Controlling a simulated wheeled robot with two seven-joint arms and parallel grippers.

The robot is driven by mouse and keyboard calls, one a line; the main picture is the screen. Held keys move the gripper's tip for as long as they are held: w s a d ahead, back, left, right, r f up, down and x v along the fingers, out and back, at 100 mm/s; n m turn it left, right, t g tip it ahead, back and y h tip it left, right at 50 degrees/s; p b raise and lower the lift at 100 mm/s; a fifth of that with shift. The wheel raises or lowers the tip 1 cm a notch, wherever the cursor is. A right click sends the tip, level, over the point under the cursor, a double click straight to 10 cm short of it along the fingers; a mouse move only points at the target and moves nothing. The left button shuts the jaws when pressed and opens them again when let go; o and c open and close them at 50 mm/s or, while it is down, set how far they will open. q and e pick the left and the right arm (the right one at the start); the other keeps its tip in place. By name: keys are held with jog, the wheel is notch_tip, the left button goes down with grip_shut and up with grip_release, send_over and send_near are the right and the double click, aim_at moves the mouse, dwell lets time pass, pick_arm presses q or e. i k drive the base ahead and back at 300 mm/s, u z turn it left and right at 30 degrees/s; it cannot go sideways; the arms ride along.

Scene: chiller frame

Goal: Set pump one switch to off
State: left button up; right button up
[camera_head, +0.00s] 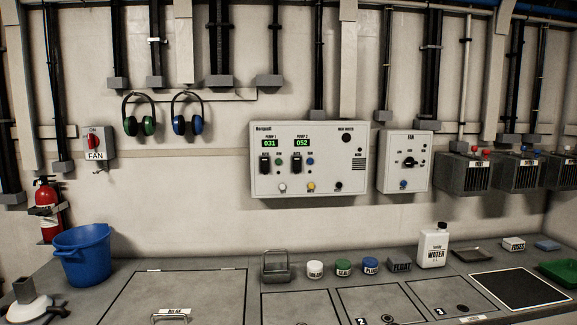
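The pump control panel (330,180) is a pale box on the back wall, in the middle of the head view. Under its PUMP 1 label is a green display (270,143) reading 031. The pump one switch (265,165) is a small black switch below that display. Its position is too small to tell. A similar pump two switch (296,164) sits to its right, below a display reading 052 (302,142). I see neither of my grippers near the panel or elsewhere in view.
A FAN panel (405,161) with a black knob hangs right of the pump panel. A red FAN switch (94,142) and ear defenders (139,115) hang left. Below, the counter (225,262) carries a blue bucket (82,254), several jars and a water bottle (433,247). The panel's front is unobstructed.

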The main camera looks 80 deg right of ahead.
aim_at(264, 160)
jog(key=z, duration=1.65)
jog(key=i, duration=1.2)
jog(key=z, duration=0.35)
